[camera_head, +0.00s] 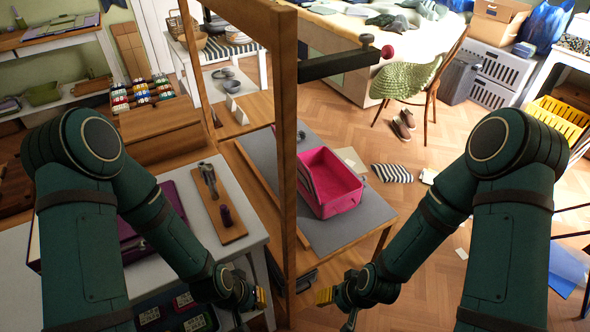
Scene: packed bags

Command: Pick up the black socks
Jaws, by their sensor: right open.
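I cannot make out black socks for certain in the head view. My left gripper (250,309) hangs low at the right of the white table, its yellow-tipped finger apart from the other; it looks open and empty. My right gripper (336,309) is open and empty above the wooden floor, right of the wooden post. Both grippers are in front of and below the pink bin (334,190), touching nothing that I can see.
A wooden post (284,130) stands between the arms. A white table (228,170) holds a wooden board (232,232) with tools and a purple case (170,215). Striped cloth (391,173) and brown shoes (403,127) lie on the floor. Floor near the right gripper is clear.

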